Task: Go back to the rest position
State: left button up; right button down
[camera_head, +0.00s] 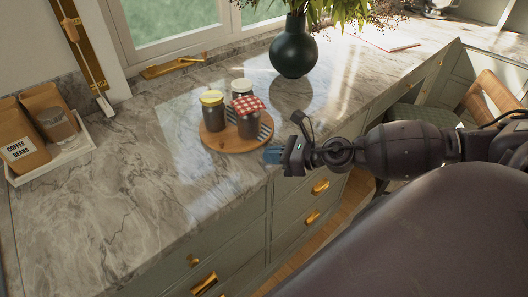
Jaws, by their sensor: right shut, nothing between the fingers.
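My right gripper (274,155) comes in from the right, near the front edge of the marble counter (130,190). It is shut and empty, just to the right of a round wooden board (228,143). On the board stand several jars: one with a yellow lid (214,116), one with a red checked lid (248,122), and one with a pale lid (241,87) behind them. My left gripper is not in view.
A white tray (62,158) with brown coffee bags (22,140) and a glass (54,124) is at the far left. A dark vase (293,50) with plants stands at the back. Wooden chairs (487,98) are at the right. The left front counter is clear.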

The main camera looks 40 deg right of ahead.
jog(key=s+a+f+m+h, duration=0.1)
jog(key=f+m, duration=0.2)
jog(key=m, duration=0.4)
jog(key=s+a+f+m+t+h, duration=0.1)
jog(key=s+f+m+h, duration=0.1)
jog(key=m, duration=0.6)
jog(key=s+a+f+m+t+h, duration=0.1)
jog(key=f+m, duration=0.3)
jog(key=m, duration=0.3)
jog(key=shift+s+a+f+h, duration=0.2)
jog(key=shift+s+f+h, duration=0.1)
jog(key=shift+s+f, duration=0.1)
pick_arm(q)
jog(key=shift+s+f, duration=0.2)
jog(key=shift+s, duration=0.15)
pick_arm(e)
jog(key=s+a+f+m+g+h, duration=0.2)
jog(key=s+f+m, duration=0.7)
jog(key=m, duration=1)
jog(key=shift+a+f+m+g+h, duration=0.2)
jog(key=shift+a+m+g+h, duration=0.15)
jog(key=shift+h, duration=0.45)
